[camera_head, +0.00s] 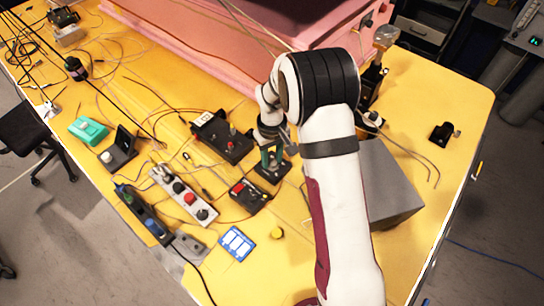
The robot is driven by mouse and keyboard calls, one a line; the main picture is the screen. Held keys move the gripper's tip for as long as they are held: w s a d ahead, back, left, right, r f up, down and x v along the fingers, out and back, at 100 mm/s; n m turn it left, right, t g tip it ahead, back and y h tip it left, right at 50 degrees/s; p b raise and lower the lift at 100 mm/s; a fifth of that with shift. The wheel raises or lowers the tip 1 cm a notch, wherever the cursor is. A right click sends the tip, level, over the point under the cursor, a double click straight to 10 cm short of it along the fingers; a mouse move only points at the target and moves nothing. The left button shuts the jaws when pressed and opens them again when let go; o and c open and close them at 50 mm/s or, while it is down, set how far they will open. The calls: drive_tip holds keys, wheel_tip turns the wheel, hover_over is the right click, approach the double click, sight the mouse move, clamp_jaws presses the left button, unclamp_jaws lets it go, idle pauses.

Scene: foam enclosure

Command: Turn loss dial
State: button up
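My white and black arm reaches in from the bottom right across the yellow table. My gripper (269,158) points down over a small black box (273,174) near the middle of the table. Its fingertips are small and dark against the box, so I cannot tell whether they are open, shut or touching it. A green patch shows at the gripper. I cannot make out a dial marked for loss; any knob on top of this box is hidden by the gripper.
Black device (221,137) stands to the left, with a black box with red top (249,196) in front. A knobbed grey panel (184,195) lies further left. Pink foam (190,50) borders the back. Cables cross the table.

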sight(273, 161)
clamp_jaws()
drive_tip(key=m, duration=0.4)
drive_tip(key=shift+m, duration=0.4)
drive_tip(key=o, duration=0.5)
unclamp_jaws()
wheel_tip(273, 161, up, 16)
drive_tip(key=shift+f, duration=0.1)
